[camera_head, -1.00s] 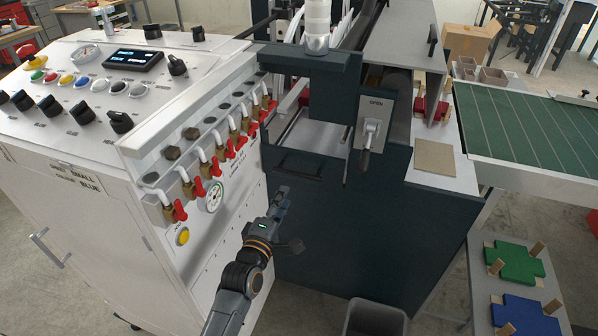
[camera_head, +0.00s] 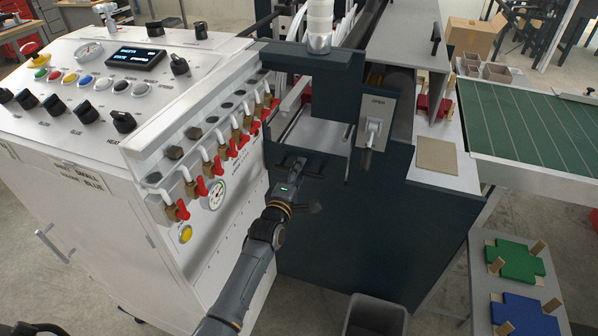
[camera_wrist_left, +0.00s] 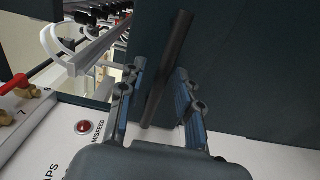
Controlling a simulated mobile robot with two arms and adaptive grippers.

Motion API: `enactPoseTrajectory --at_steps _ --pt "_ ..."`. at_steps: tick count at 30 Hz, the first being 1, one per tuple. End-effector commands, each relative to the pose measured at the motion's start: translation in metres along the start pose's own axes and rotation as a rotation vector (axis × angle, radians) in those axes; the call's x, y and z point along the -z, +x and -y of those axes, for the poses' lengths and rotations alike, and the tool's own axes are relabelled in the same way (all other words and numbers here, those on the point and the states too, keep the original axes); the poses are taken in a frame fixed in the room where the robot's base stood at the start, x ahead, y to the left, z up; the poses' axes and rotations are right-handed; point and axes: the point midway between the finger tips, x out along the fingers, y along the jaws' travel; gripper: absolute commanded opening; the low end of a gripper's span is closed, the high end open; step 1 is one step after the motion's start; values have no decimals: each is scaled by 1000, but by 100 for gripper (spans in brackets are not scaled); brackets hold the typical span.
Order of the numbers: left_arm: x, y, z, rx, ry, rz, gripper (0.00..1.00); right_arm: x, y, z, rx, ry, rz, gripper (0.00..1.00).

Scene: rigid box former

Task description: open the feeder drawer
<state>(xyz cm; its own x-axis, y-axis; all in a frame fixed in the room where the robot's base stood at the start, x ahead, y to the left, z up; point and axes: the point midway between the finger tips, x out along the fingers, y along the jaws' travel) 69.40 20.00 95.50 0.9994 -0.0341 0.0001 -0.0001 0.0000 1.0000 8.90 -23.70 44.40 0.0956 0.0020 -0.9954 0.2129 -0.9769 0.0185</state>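The feeder drawer's dark front (camera_head: 333,168) sits below a pale bed in the dark machine body and looks closed. Its black bar handle shows in the left wrist view (camera_wrist_left: 170,65). My left gripper (camera_head: 293,166) is at the drawer front and covers much of the handle in the head view. In the left wrist view its two blue-padded fingers (camera_wrist_left: 160,88) are apart, with the handle bar between them. I cannot tell whether either finger touches the bar. My right gripper is not in view.
A white control cabinet with red-handled valves (camera_head: 217,167) stands close on the left of my arm. A lever marked OPEN (camera_head: 373,128) is right of the drawer. A grey bin (camera_head: 375,316) stands on the floor below.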

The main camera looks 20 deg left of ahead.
Motion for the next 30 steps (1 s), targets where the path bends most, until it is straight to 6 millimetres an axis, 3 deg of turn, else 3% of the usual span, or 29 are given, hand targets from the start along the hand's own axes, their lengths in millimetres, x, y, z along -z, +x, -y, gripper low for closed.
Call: enactPoseTrajectory --at_steps 1,5,17,23,30 --pt "0 0 0 0 0 0 24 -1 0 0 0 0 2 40" --pt "0 0 0 0 0 0 0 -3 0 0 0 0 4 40" --pt "0 -6 -1 1 0 0 0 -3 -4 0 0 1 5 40" --pt "0 -37 -2 7 -1 0 0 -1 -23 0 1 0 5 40" --pt "0 -104 -2 11 0 1 0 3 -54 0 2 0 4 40"
